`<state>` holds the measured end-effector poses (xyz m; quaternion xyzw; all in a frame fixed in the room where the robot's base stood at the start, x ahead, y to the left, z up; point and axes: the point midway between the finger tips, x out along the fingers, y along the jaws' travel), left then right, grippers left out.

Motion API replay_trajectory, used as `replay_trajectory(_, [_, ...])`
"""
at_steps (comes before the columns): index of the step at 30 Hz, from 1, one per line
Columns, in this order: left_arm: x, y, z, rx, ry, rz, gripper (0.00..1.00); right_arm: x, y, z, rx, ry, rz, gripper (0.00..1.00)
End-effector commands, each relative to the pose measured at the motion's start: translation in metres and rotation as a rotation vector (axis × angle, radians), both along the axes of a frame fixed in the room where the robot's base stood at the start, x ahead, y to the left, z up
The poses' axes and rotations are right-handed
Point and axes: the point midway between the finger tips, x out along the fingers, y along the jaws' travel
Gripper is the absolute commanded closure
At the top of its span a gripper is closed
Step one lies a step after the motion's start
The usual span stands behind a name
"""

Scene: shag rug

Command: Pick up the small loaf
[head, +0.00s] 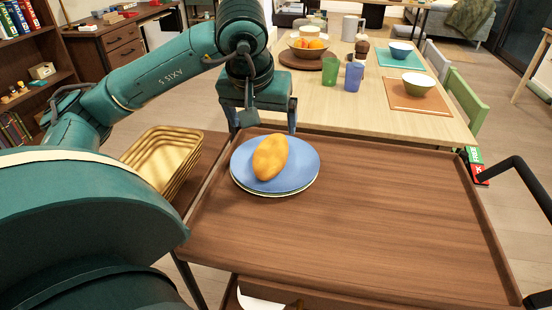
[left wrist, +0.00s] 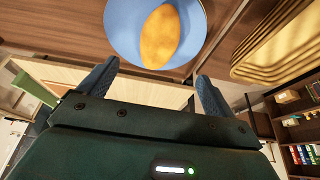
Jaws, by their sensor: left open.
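The small loaf (head: 270,157) is golden brown and oval. It lies on a blue plate (head: 301,174), which rests on a paler plate at the far left of a brown wooden cart top (head: 380,230). My left gripper (head: 263,128) is open and empty just behind the plate in the head view, with its fingers pointing down. In the left wrist view, the loaf (left wrist: 160,36) and the blue plate (left wrist: 122,22) show beyond the open fingertips (left wrist: 153,75), apart from them. My right gripper is not in view.
Tan stacked baskets (head: 160,160) stand left of the cart. Behind it a light wooden table (head: 330,108) holds a green cup (head: 329,70), a blue cup (head: 353,76), bowls and a fruit bowl (head: 308,48). The cart top right of the plates is clear inside its raised rim.

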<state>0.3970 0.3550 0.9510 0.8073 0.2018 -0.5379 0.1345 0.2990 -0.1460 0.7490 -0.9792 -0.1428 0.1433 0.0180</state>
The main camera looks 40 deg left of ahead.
Motion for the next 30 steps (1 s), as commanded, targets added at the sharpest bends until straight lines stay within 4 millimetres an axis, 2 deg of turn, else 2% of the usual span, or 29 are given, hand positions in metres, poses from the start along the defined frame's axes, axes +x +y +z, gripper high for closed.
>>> replay_trajectory(3, [0.006, 0.005, -0.023, 0.005, 0.007, 0.002, 0.1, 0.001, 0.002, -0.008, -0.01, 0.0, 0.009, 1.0])
replay_trajectory(9, [0.019, 0.011, -0.056, 0.001, 0.006, 0.001, 0.1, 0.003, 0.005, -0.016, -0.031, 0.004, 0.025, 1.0])
replay_trajectory(19, [0.028, 0.014, -0.076, -0.002, 0.005, 0.0, 0.1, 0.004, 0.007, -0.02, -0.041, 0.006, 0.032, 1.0])
replay_trajectory(27, [0.042, 0.02, -0.112, -0.001, 0.005, 0.002, 0.1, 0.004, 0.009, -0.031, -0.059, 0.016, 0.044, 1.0])
replay_trajectory(30, [0.044, 0.02, -0.116, -0.002, 0.004, -0.001, 0.1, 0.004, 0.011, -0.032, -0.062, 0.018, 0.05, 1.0])
